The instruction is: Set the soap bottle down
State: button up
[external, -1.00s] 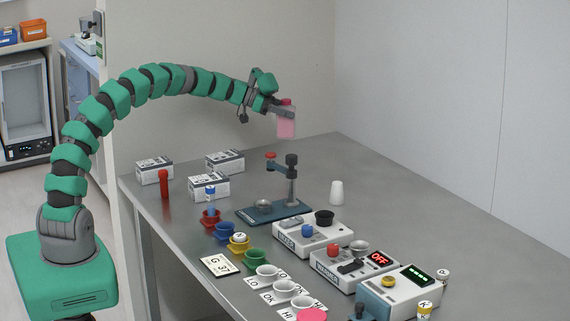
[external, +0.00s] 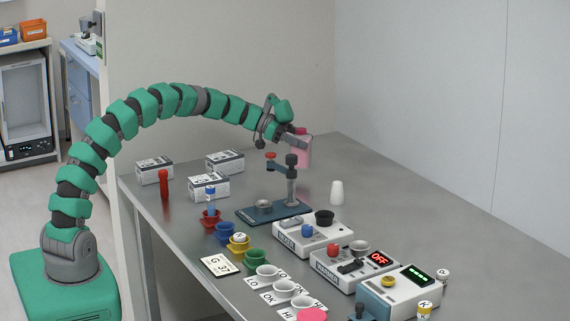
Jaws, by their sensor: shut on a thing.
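The soap bottle (external: 304,153) is pink and translucent with a red cap. My gripper (external: 298,138) is shut on it near its top. The bottle hangs roughly upright at the back of the grey table (external: 400,205), behind the press-like stand. The stand's post hides part of the bottle's lower left side. I cannot tell whether its base touches the table.
A blue-based stand (external: 275,212) with a post is in front of the bottle. White boxes (external: 225,161) and a red tube (external: 164,183) are at the left. Devices fill the front; the back right is bare.

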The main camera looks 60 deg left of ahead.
aim_at(301, 128)
notch_tip(301, 128, down, 4)
jog(key=shift+r+b, duration=0.1)
jog(key=shift+b, duration=0.65)
jog(key=o, duration=1.2)
jog(key=shift+o, duration=0.2)
jog(key=shift+s+a+r+p, duration=0.2)
jog(key=shift+s+a+p, duration=0.05)
jog(key=shift+p, duration=0.1)
jog(key=r+p, duration=0.1)
jog(key=r, duration=0.1)
jog(key=s+a+r+p, duration=0.1)
jog(key=r, duration=0.2)
jog(key=r+p, duration=0.2)
jog(key=shift+s+a+r, duration=0.25)
jog(key=shift+a+r, duration=0.05)
